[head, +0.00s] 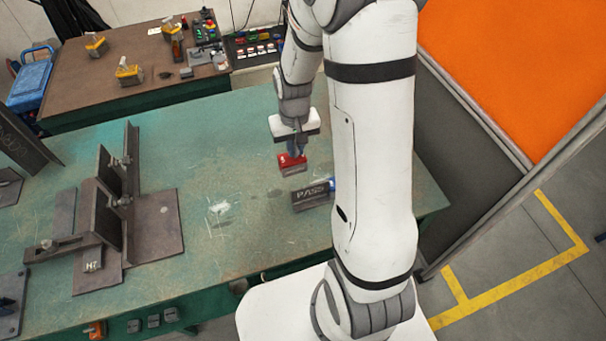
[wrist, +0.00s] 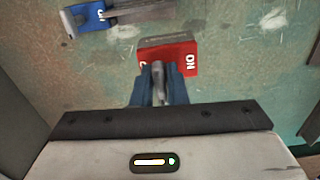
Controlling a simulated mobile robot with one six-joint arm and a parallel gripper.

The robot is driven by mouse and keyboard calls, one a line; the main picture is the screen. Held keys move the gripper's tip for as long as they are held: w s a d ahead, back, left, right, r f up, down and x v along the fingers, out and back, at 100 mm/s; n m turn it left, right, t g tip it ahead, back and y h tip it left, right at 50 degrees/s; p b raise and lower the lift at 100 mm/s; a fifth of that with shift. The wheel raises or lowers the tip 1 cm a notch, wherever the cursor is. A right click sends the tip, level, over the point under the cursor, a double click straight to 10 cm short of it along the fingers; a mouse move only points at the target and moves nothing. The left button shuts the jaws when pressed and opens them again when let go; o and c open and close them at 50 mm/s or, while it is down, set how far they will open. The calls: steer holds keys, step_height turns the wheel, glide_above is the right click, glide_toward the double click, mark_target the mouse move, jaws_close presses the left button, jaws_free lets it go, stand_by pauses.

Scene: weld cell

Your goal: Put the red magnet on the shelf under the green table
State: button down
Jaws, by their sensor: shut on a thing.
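The red magnet (head: 291,161) is a small red block on or just above the green table (head: 235,205), right of the table's middle. In the wrist view the red magnet (wrist: 182,59) shows white "ON" lettering and a grey top edge. My gripper (head: 297,150) comes down on it from above. In the wrist view my gripper (wrist: 158,82) is shut on the magnet's near side. I cannot tell whether the magnet touches the tabletop. The shelf under the green table is mostly hidden; several small dark items and an orange one (head: 96,330) show below the front edge.
A steel angle fixture (head: 118,200) stands on the table's left. A brown table (head: 140,80) with tools is behind. An orange panel (head: 510,70) stands at right.

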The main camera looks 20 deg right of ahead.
mark_target(295, 169)
steer(key=shift+a+f+p, duration=0.1)
steer(key=shift+f+p, duration=0.6)
steer(key=shift+f, duration=4)
steer(key=shift+f, duration=0.1)
steer(key=c, duration=1.5)
jaws_free()
steer(key=shift+o, duration=0.2)
step_height(295, 169, up, 12)
steer(key=shift+f+b, duration=0.1)
steer(key=shift+b, duration=0.85)
steer(key=s+r+t, duration=0.1)
steer(key=s+r, duration=0.4)
steer(key=r, duration=0.4)
steer(key=shift+s+a+r, duration=0.25)
steer(key=shift+r, duration=0.05)
steer(key=s+r, duration=0.2)
steer(key=s, duration=0.1)
steer(key=s+r+t, duration=0.1)
steer(key=s+r, duration=0.1)
steer(key=s, duration=0.2)
steer(key=s+a+r+t, duration=0.1)
steer(key=s+r, duration=0.2)
steer(key=shift+s+r+n, duration=0.1)
steer(key=shift+s+n, duration=0.2)
steer(key=shift+s, duration=0.05)
